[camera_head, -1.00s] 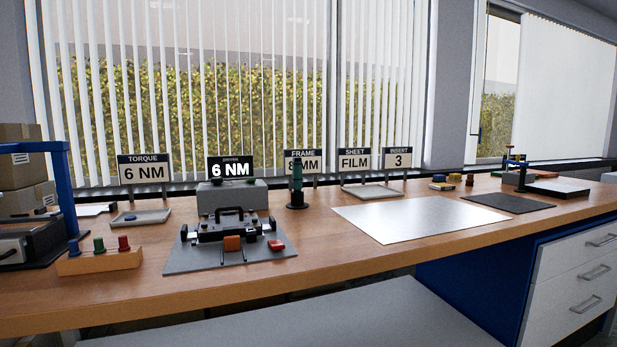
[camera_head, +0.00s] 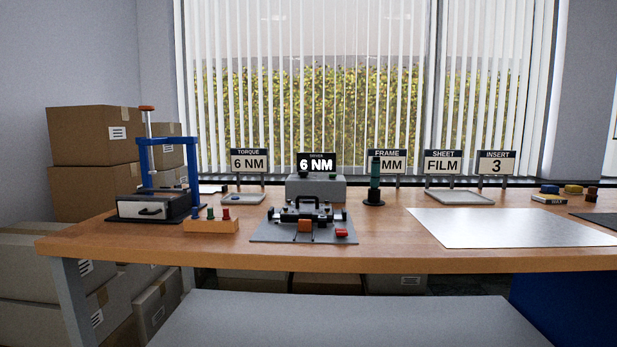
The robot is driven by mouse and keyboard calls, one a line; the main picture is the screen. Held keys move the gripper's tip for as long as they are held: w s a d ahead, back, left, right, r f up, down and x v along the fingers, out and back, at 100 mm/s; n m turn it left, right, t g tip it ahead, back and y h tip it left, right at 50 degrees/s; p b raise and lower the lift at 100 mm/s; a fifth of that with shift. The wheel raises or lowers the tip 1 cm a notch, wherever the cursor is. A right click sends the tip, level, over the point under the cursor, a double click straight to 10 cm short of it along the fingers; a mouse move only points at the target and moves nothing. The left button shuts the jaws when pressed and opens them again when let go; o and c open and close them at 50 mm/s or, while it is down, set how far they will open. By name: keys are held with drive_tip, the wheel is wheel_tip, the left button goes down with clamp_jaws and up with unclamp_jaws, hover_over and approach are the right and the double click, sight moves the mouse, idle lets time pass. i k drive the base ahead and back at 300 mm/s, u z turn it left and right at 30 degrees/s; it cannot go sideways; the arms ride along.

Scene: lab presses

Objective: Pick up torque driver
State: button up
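A green-handled tool that looks like the torque driver (camera_head: 375,174) stands upright in a round black base on the wooden bench, right of centre. Behind it is a sign reading FRAME, partly covered by the tool. To its left is a grey box (camera_head: 316,189) under a lit display reading 6 NM. My gripper is not in view.
A grey plate with a black-handled fixture (camera_head: 306,217) and a red block lies at the bench's (camera_head: 440,262) middle. A blue press (camera_head: 168,160) and a wooden block with coloured knobs (camera_head: 210,226) stand left. A pale sheet (camera_head: 500,228) lies right. Cardboard boxes (camera_head: 92,137) are stacked far left.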

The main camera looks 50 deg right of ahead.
sight(375, 161)
drive_tip(key=u, duration=1.4)
drive_tip(key=k, duration=1.1)
drive_tip(key=z, duration=1.7)
drive_tip(key=i, duration=0.2)
drive_tip(key=z, duration=0.05)
